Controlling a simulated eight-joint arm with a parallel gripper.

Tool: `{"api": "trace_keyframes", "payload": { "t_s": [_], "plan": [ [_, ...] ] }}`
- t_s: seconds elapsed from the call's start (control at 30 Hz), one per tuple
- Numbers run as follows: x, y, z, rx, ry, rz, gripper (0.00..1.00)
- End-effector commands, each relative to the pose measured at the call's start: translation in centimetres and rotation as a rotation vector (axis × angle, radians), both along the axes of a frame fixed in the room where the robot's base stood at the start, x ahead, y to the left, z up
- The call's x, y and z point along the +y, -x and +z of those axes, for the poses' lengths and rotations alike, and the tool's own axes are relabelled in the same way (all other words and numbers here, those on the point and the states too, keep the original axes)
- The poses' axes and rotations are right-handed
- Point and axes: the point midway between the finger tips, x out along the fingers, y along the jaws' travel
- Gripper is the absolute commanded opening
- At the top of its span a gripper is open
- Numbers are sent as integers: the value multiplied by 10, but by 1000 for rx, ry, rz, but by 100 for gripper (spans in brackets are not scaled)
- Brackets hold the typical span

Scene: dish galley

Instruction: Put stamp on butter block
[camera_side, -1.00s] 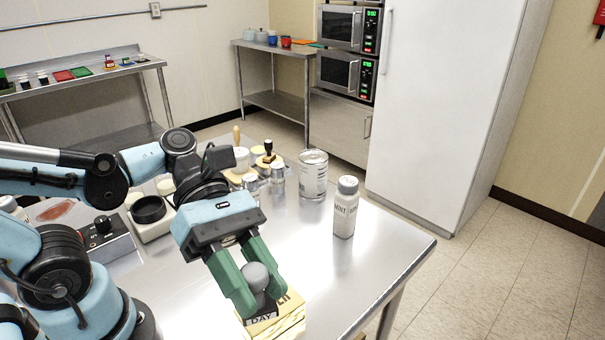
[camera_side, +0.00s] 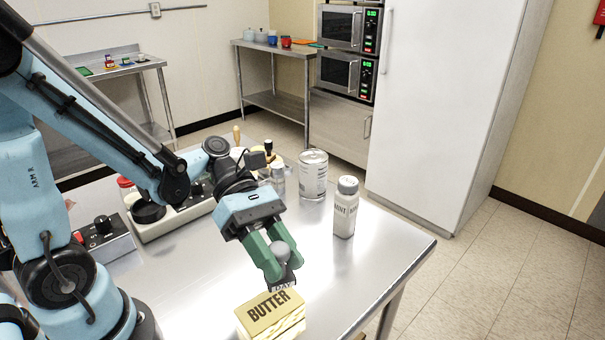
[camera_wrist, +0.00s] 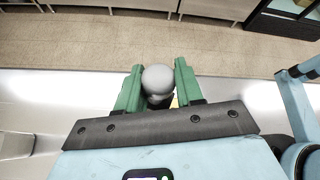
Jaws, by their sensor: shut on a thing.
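The stamp (camera_side: 284,281) has a round grey knob and a dark base with small lettering. My gripper (camera_side: 282,257) is shut on its knob and holds it roughly upright. In the wrist view the grey knob (camera_wrist: 158,79) sits between the two green fingers of my gripper (camera_wrist: 158,88). The butter block (camera_side: 270,318) is a yellow block marked BUTTER at the table's near edge. The stamp appears just above and behind its far edge in the side view; the exact gap is hard to tell. In the wrist view only a yellow sliver shows beside the knob.
A white MINT bottle (camera_side: 344,208) and a labelled can (camera_side: 313,174) stand right of and behind my gripper. Small shakers and a wooden-handled item cluster behind the arm. A control box (camera_side: 104,238) sits at left. The table (camera_side: 385,240) is bare at its right corner.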

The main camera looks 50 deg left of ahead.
Motion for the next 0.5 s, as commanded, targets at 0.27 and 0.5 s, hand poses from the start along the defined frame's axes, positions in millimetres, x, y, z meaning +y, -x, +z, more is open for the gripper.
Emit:
{"api": "trace_keyframes", "payload": {
  "t_s": [0.27,0.5],
  "plan": [
    [7,-9,-9,0,0,-1,0],
    [7,-9,-29,0,0,-1,0]
  ]
}}
